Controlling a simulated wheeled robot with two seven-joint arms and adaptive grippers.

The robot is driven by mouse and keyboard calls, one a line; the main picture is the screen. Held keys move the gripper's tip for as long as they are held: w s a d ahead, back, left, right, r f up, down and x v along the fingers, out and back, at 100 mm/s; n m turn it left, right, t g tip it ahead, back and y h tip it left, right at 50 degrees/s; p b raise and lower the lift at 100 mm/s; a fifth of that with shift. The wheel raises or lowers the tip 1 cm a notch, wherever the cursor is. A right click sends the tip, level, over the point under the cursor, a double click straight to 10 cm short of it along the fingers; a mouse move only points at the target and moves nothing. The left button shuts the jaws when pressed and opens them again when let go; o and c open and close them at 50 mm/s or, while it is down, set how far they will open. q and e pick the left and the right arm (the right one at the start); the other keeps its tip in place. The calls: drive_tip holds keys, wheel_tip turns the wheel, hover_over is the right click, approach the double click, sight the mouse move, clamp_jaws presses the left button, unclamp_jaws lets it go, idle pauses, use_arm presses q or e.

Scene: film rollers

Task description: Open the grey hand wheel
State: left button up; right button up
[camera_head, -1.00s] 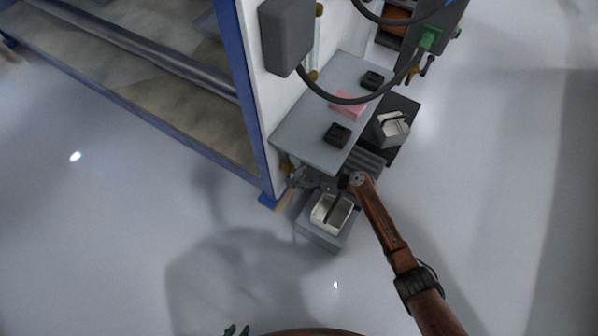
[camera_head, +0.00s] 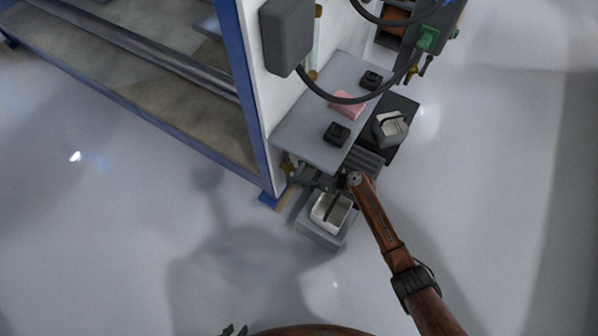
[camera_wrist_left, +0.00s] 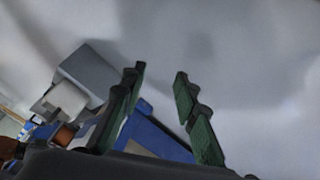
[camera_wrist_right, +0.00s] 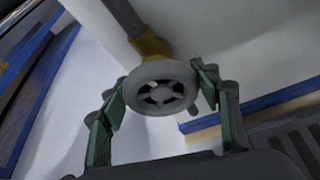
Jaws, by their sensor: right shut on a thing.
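The grey hand wheel (camera_wrist_right: 160,88) is a round spoked wheel on a brass-coloured valve fitting (camera_wrist_right: 150,47) at the end of a pipe. My right gripper (camera_wrist_right: 159,86) has its green-padded fingers on either side of the wheel's rim and is shut on it. In the head view my right gripper (camera_head: 308,176) is at the cabinet's lower corner, beside the grey shelf, and the wheel cannot be made out there. My left gripper (camera_wrist_left: 160,75) is open and empty over the floor.
The grey shelf (camera_head: 305,135) carries two black blocks and a pink block (camera_head: 347,106). A grey box with a white tray (camera_head: 331,212) stands below it. The blue-framed cabinet (camera_head: 250,100) is to the left. A black cable hangs over the shelf. The floor in front is clear.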

drive_tip(key=shift+a+r+n+t+h+p, duration=0.15)
drive_tip(key=shift+n+t+h+p, duration=0.35)
drive_tip(key=shift+n+t+p, duration=0.5)
use_arm(q)
drive_tip(key=s+a+r+g+y+p, duration=0.1)
drive_tip(key=s+a+r+g, duration=0.1)
drive_tip(key=s+a+r, duration=0.1)
drive_tip(key=shift+s+a+r+g, duration=0.4)
drive_tip(key=shift+s+r, duration=0.5)
drive_tip(key=shift+r, duration=0.15)
use_arm(e)
drive_tip(key=shift+s+n+t+h, duration=0.1)
drive_tip(key=shift+n+t+h, duration=0.25)
drive_tip(key=shift+n, duration=0.65)
drive_tip(key=o, duration=1.2)
drive_tip(key=shift+c, duration=0.2)
drive_tip(key=shift+s, duration=0.1)
drive_tip(key=v, duration=1.2)
